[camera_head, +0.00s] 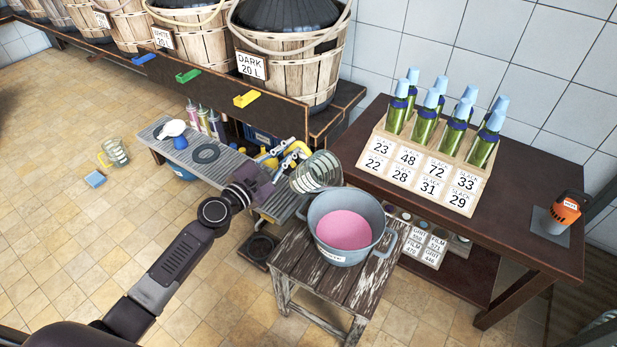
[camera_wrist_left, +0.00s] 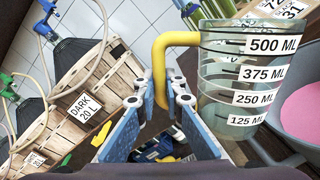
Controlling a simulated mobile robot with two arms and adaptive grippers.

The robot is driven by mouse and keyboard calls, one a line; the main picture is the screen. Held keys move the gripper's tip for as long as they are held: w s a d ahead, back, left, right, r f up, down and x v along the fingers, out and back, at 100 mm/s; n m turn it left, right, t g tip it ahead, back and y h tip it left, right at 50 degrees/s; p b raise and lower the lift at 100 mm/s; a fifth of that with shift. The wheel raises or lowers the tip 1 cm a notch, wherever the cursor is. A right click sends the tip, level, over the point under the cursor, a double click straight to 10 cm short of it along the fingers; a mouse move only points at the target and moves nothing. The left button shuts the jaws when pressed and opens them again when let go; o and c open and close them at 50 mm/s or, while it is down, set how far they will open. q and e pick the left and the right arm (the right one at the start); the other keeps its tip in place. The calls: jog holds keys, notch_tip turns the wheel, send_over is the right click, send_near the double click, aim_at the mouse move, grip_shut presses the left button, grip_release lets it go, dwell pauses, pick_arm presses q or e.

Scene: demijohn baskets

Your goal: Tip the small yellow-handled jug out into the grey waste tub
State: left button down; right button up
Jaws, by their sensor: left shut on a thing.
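The clear glass jug (camera_head: 312,176) with a yellow handle is off the ground, beside the grey tub's upper-left rim in the head view. It looks tilted there. In the wrist view the jug (camera_wrist_left: 232,85) shows white volume labels up to 500 ML; I cannot make out any contents. My left gripper (camera_head: 272,181) is shut on its yellow handle (camera_wrist_left: 160,65). The grey tub (camera_head: 325,251) stands on a worn wooden stool and holds pink liquid (camera_head: 343,229). The tub's edge (camera_wrist_left: 268,150) also shows in the wrist view. My right gripper is out of view.
A dark table (camera_head: 520,218) with a rack of green bottles (camera_head: 428,127) stands right of the tub. A low grey bench (camera_head: 193,160) holds bottles and a black ring. Another glass jug (camera_head: 113,153) and a blue sponge (camera_head: 95,179) lie on the floor. Basketed demijohns (camera_head: 285,75) line the back.

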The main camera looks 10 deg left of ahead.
aim_at(293, 167)
pick_arm(q)
jog(key=shift+w+a+f+n, duration=0.1)
jog(key=shift+a+f+n, duration=0.1)
jog(key=shift+n, duration=0.3)
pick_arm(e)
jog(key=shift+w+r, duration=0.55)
